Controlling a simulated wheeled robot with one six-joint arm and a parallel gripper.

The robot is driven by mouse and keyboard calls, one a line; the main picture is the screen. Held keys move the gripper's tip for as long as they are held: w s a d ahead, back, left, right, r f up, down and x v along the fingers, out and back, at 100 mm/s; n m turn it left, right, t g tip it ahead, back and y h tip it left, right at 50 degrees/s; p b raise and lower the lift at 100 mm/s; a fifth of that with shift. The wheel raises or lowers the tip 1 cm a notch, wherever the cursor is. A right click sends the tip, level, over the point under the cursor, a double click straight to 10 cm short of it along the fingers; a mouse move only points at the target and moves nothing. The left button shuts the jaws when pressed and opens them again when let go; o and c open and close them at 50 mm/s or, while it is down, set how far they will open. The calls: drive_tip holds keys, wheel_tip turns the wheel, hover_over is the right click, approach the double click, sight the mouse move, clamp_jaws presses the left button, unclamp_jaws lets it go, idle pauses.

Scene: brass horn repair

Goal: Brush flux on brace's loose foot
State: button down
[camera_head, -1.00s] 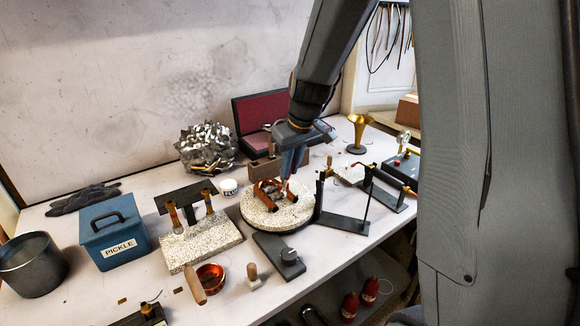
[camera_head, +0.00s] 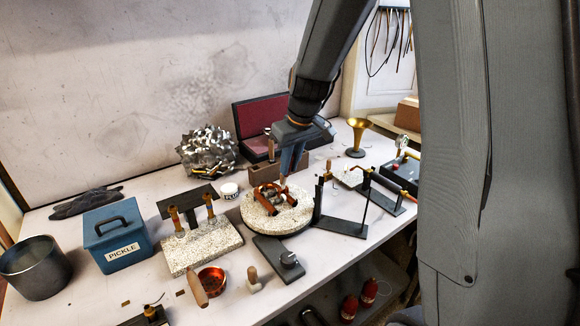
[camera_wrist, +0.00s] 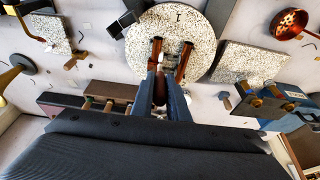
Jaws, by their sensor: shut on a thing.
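My gripper (camera_head: 290,160) points down over the far right side of a round speckled turntable (camera_head: 254,219). Its fingers also show in the wrist view (camera_wrist: 163,97), closed on a slim brown-handled tool, seemingly the flux brush (camera_head: 283,181). The tool's tip is close to the work, but I cannot tell whether it touches. On the turntable lie two copper-coloured tubes (camera_wrist: 184,62) with the brace (camera_wrist: 168,56) between them. The fingers and tool partly cover the brace, and its loose foot is not clear. The white flux jar (camera_head: 229,189) stands left of the turntable.
A speckled block with upright handled tools (camera_head: 205,246) and a blue pickle box (camera_head: 116,238) stand left. A dark stand (camera_head: 341,226) is close on the right. A wooden rack (camera_head: 262,171) sits behind the turntable, and a grey clamp base (camera_head: 275,262) in front.

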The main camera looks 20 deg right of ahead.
drive_tip(key=shift+r+p, duration=2.1)
drive_tip(key=shift+r, duration=1.1)
